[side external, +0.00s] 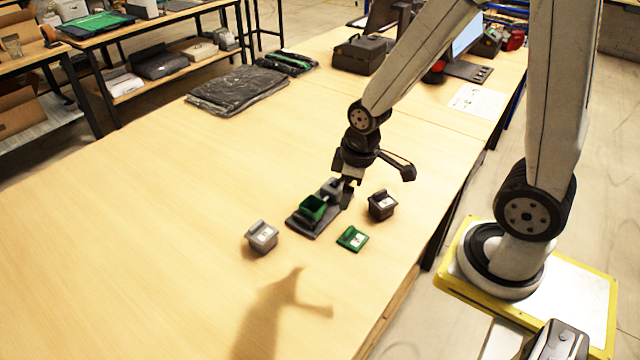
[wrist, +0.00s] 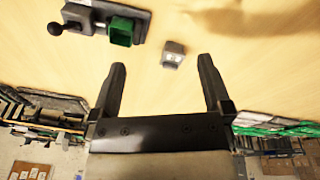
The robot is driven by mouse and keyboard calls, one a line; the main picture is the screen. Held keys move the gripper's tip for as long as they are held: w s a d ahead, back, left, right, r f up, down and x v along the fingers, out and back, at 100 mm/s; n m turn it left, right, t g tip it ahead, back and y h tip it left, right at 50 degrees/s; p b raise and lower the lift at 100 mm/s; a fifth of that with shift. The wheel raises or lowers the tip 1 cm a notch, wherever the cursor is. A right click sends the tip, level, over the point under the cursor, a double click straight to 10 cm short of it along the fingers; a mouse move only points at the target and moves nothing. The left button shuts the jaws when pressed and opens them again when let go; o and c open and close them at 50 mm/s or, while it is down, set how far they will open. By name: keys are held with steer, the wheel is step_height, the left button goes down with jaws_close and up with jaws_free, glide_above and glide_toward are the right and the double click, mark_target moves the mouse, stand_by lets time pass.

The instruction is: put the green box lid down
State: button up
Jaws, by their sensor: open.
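The green box lid (side external: 352,238) lies flat on the table in the side view, with a pale label on top. It is apart from the fingers and does not show in the wrist view. The green box (side external: 313,207) stands open on a dark grey base (side external: 297,223); it also shows in the wrist view (wrist: 121,33). My gripper (side external: 378,186) is tilted above the table near the base's right end. Its two fingers are spread wide and empty, also in the wrist view (wrist: 162,78).
A grey box (side external: 262,238) stands left of the lid, and a black box (side external: 382,205) stands behind and right of it. Dark bagged garments (side external: 238,90) lie farther back. The table's front left is clear. Its right edge runs near my base.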

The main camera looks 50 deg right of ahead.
steer(key=r+m, duration=0.1)
steer(key=s+a+m, duration=0.1)
steer(key=m, duration=0.1)
steer(key=a+r+m, duration=0.1)
steer(key=shift+s+r+m+t, duration=0.25)
steer(key=shift+r+m+t, duration=0.05)
steer(key=shift+m, duration=0.1)
stand_by(1.1)
